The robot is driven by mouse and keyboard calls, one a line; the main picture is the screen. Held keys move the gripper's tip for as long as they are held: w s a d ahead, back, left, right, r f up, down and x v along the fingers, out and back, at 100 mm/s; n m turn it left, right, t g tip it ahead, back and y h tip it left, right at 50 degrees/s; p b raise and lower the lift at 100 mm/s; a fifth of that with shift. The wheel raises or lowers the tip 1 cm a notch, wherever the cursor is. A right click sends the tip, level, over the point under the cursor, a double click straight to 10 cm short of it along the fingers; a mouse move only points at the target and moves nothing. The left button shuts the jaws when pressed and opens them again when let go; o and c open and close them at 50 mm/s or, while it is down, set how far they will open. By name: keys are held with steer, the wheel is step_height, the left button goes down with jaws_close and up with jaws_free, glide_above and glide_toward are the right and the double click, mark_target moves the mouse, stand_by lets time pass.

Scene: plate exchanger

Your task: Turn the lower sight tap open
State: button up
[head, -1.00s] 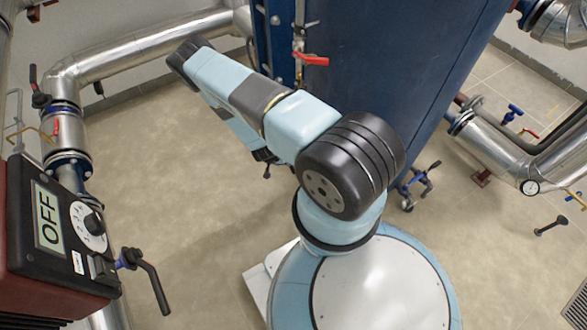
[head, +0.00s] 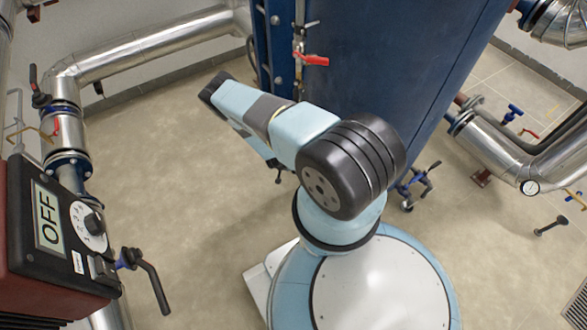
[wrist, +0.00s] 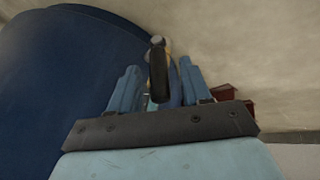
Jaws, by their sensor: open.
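In the wrist view my gripper (wrist: 158,68) is open, with its two blue fingers apart. A dark upright lever (wrist: 157,58) shows between the fingers, with a pale fitting partly hidden behind it. It looks like the handle of a tap, perhaps the lower sight tap; contact with the fingers cannot be told. In the head view an upper tap with a red handle (head: 311,60) sits on the sight pipe at the blue exchanger. The lower part of that pipe and most of my gripper are hidden behind my arm there.
The blue exchanger (head: 400,75) stands close beside my arm and also fills the left of the wrist view (wrist: 55,75). A control box (head: 60,235) reading OFF is at the left. Silver pipes (head: 150,50) run along the walls. Floor (head: 170,170) between is clear.

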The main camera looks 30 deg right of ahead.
steer(key=shift+w+d+f, duration=0.1)
steer(key=shift+d+f, duration=0.05)
steer(key=shift+f, duration=0.15)
jaws_close()
stand_by(0.4)
